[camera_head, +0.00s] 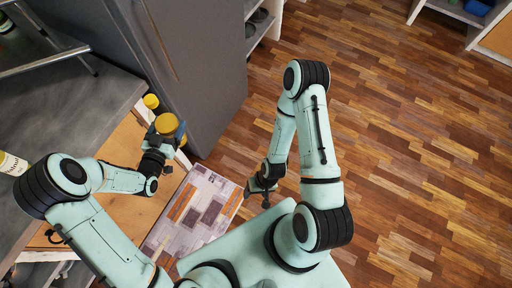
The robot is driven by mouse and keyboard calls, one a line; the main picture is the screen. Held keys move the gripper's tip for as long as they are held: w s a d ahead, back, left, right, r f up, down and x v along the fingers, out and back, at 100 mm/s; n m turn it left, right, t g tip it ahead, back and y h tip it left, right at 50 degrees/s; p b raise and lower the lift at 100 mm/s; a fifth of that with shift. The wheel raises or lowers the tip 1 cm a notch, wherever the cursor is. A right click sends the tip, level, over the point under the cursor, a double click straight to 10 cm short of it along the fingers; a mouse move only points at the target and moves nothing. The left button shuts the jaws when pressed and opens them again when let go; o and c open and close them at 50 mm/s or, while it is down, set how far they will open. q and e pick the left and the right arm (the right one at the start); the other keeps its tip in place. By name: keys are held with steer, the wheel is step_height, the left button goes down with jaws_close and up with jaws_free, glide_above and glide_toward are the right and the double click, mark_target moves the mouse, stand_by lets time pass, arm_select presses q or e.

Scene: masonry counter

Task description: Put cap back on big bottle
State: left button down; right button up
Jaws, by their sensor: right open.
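A round yellow-orange top (167,124) shows right at my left gripper (163,134), by the counter's far right corner. Whether this is the cap alone or the top of a bottle I cannot tell; the fingers are mostly hidden. A smaller yellow round thing (151,101) is just beyond it. A pale labelled bottle (13,164) is on the counter at the left edge, partly cut off. My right gripper (256,191) is open and empty, low over the floor area right of the mat, away from these things.
A grey counter (62,112) with a wooden front runs along the left. A metal stool or rack frame (45,66) is at the upper left. A tall grey fridge (190,65) stands beyond the counter. A patterned mat (196,212) lies on the floor. The wooden floor (410,150) at right is clear.

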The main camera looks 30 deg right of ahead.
arm_select(q)
steer(key=shift+w+r, duration=0.1)
steer(key=shift+r, duration=0.1)
steer(key=w+a+r+n+t+y, duration=0.1)
steer(key=a+n+t+y, duration=0.3)
steer(key=a+n+y, duration=0.4)
steer(key=w+a+y, duration=0.1)
steer(key=a+y, duration=0.1)
steer(key=a, duration=0.3)
steer(key=shift+a+r, duration=0.25)
steer(key=shift+r, duration=0.15)
arm_select(e)
steer(key=c, duration=0.5)
arm_select(q)
steer(key=shift+s+a, duration=0.1)
arm_select(e)
steer(key=shift+w, duration=0.1)
